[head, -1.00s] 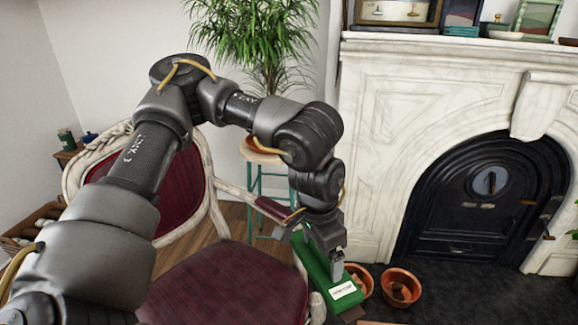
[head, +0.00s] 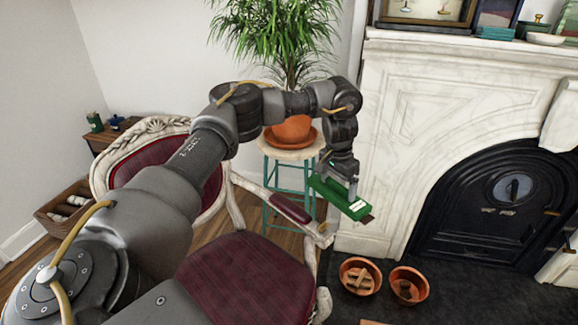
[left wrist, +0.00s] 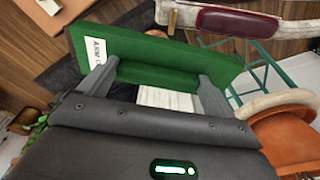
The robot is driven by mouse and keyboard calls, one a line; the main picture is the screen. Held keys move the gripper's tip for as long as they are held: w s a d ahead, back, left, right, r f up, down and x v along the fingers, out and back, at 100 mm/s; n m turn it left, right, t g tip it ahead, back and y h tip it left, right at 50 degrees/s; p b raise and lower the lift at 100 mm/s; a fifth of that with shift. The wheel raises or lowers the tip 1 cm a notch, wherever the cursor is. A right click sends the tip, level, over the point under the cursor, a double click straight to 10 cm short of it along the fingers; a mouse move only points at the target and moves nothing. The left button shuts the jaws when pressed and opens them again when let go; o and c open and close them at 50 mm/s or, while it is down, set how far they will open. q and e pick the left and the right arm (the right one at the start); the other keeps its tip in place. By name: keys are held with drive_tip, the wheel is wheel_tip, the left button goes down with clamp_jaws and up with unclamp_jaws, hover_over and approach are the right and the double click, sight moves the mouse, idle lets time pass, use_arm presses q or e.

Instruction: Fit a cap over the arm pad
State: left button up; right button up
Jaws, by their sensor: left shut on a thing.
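The green cap (head: 327,190) is a long trough-like piece with a white label. My left gripper (head: 350,188) is shut on it and holds it in the air. In the head view the cap is just right of the front end of the chair arm. The left wrist view shows the cap (left wrist: 150,52) across both fingers, its label at the left. The arm pad (head: 290,208) is dark red, on the pale wooden chair arm, bare and apart from the cap. The pad also shows at the top of the left wrist view (left wrist: 228,22). My right gripper is out of view.
A teal-legged stool (head: 290,150) with a potted plant (head: 292,130) stands behind the chair arm. The marble fireplace (head: 440,110) is close on the right. Two terracotta pots (head: 360,276) sit on the dark hearth. The red chair seat (head: 235,275) is clear of objects.

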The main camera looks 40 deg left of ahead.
sight(316, 179)
use_arm(q)
drive_tip(key=shift+n, duration=0.6)
drive_tip(key=a, duration=0.2)
drive_tip(key=a+f+p, duration=0.1)
drive_tip(key=a, duration=0.2)
drive_tip(key=a+f, duration=0.1)
drive_tip(key=a, duration=0.2)
drive_tip(key=shift+w+a+p, duration=0.25)
drive_tip(key=shift+w+p, duration=0.05)
drive_tip(key=shift+w, duration=0.1)
drive_tip(key=s+a+f+p, duration=0.1)
drive_tip(key=s+a+f, duration=0.1)
drive_tip(key=a, duration=0.7)
drive_tip(key=shift+s+f, duration=0.2)
drive_tip(key=shift+f, duration=0.2)
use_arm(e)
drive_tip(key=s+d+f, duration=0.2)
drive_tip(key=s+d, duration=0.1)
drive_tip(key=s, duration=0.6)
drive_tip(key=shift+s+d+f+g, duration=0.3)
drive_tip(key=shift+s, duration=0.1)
use_arm(q)
drive_tip(key=shift+a, duration=0.1)
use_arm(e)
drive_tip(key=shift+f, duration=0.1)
